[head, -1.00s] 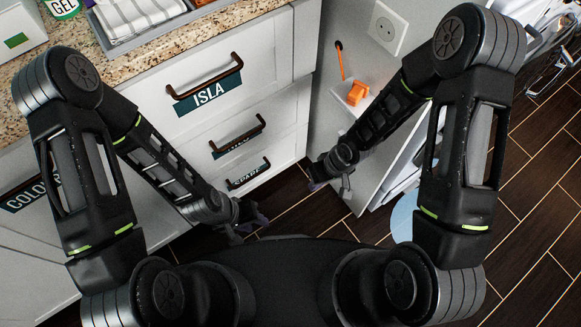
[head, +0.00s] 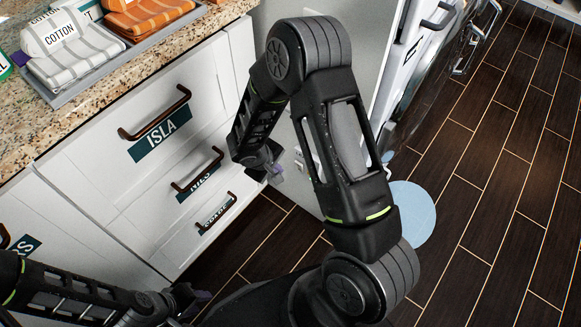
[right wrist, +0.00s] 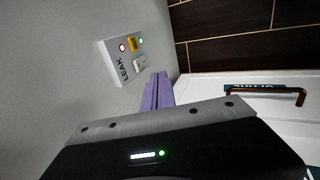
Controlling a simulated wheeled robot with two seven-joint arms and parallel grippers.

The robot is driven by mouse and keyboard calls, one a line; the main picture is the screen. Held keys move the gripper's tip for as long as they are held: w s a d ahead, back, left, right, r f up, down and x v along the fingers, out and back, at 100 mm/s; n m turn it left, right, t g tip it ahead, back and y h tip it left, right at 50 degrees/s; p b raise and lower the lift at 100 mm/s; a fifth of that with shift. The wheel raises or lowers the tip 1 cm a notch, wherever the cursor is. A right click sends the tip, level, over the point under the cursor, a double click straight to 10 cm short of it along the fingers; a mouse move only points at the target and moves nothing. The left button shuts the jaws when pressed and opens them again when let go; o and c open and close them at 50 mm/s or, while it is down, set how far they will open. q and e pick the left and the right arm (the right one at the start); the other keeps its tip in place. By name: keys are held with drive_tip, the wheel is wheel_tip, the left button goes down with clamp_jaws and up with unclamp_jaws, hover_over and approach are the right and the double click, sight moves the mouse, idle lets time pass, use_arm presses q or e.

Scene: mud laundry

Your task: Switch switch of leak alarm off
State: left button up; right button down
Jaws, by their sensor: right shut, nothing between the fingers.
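The leak alarm (right wrist: 111,65) is a white box on a grey wall in the right wrist view, marked LEAK. It carries a red light, a green light, a yellow part and a white switch (right wrist: 140,64). The switch's setting is too small to tell. My right gripper (right wrist: 157,90) is shut and empty, its purple fingers close below the switch in the picture; contact cannot be told. In the head view, my right gripper (head: 277,170) is low beside the drawers, and the alarm is mostly hidden by my arm. My left gripper (head: 197,300) is at the bottom left, its jaws unclear.
White drawers with brown handles, the top one labelled ISLA (head: 160,134), stand on the left. A granite counter (head: 215,20) above holds a tray of folded towels. A pale blue disc (head: 412,213) lies on the dark plank floor (head: 480,200), which is open to the right.

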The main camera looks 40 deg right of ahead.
sight(299, 166)
drive_tip(key=w+d+f+b, duration=0.1)
drive_tip(key=w+d+f, duration=0.1)
drive_tip(key=d+f, duration=0.6)
drive_tip(key=shift+w+f, duration=0.15)
drive_tip(key=shift+f, duration=0.15)
idle(0.3)
drive_tip(key=shift+w+d+f+b, duration=0.1)
drive_tip(key=shift+d+b, duration=0.05)
drive_tip(key=shift+b, duration=0.4)
drive_tip(key=shift+r, duration=0.4)
drive_tip(key=shift+r+p, duration=0.3)
drive_tip(key=shift+r, duration=0.3)
